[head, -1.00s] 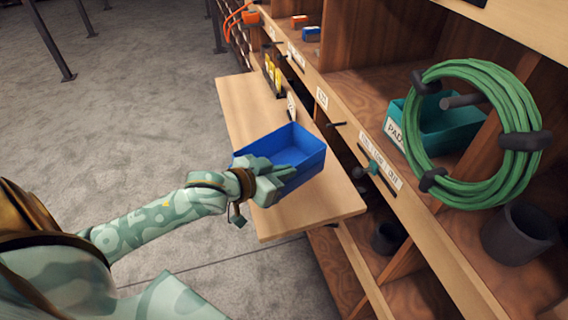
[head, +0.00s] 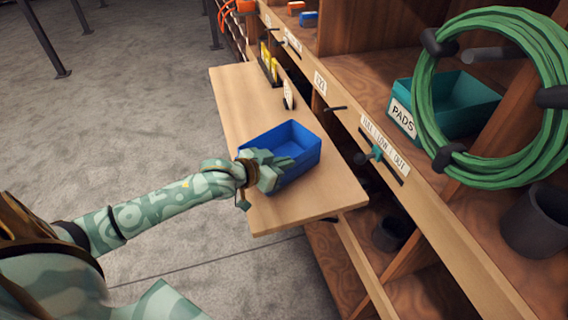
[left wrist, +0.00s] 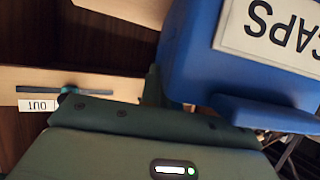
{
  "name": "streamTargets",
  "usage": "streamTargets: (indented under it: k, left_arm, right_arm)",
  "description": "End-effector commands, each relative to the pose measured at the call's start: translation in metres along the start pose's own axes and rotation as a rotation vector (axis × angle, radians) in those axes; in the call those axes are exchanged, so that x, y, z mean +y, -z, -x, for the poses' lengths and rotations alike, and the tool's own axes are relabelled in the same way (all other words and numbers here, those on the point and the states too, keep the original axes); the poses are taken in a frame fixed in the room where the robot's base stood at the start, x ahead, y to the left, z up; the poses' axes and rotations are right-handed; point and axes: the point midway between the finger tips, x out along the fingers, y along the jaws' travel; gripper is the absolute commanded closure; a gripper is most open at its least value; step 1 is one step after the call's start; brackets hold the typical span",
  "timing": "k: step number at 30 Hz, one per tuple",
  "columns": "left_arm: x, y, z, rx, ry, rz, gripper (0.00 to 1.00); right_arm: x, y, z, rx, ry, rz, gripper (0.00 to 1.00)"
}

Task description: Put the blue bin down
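The blue bin (head: 298,146) is an open box, upright over the pull-out wooden board (head: 239,99), near its front end. I cannot tell whether its base touches the board. My left gripper (head: 275,166) is at the bin's near left side, with its fingers at the wall and rim, and looks shut on it. In the left wrist view the bin (left wrist: 190,60) shows close up with a white CAPS label (left wrist: 275,32), beside my gripper's green body. The fingertips' contact is partly hidden. My right gripper is not in view.
The board carries small yellow and white upright cards (head: 270,65) along its shelf side. The board's far left part is bare.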

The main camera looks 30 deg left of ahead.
Motion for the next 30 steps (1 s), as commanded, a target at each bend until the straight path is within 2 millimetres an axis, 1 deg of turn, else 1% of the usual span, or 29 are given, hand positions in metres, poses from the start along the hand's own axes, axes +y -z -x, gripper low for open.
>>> streamTargets:
  k: [3,4,5,6,14,17,20,27,30]
  left_arm:
    - [0.000,-0.001,-0.001,0.000,0.001,-0.001,1.00]
    - [0.000,-0.002,-0.001,-0.001,0.001,-0.001,0.94]
    - [0.000,-0.002,-0.001,-0.001,0.001,-0.001,0.86]
    - [0.000,-0.002,-0.001,-0.001,0.001,-0.001,0.75]
    - [0.000,-0.001,0.000,0.000,0.000,-0.001,0.75]
    - [0.000,0.001,0.004,-0.001,0.000,0.000,0.75]
    - [0.000,0.002,0.019,-0.002,0.001,-0.001,0.75]
    - [0.000,0.003,0.076,-0.002,0.000,0.000,0.75]
    - [0.001,0.003,0.096,-0.002,-0.001,0.000,0.75]
  right_arm:
    - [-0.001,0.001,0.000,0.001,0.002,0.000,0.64]
    - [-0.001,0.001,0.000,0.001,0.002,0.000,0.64]
    - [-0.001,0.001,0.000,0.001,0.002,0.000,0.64]
    - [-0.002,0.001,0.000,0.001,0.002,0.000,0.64]
    - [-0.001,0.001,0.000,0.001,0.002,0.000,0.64]
    - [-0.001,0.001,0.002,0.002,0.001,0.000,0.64]
    - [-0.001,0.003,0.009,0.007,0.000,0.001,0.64]
    - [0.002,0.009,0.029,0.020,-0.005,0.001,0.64]
    - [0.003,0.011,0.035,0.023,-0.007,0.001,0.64]
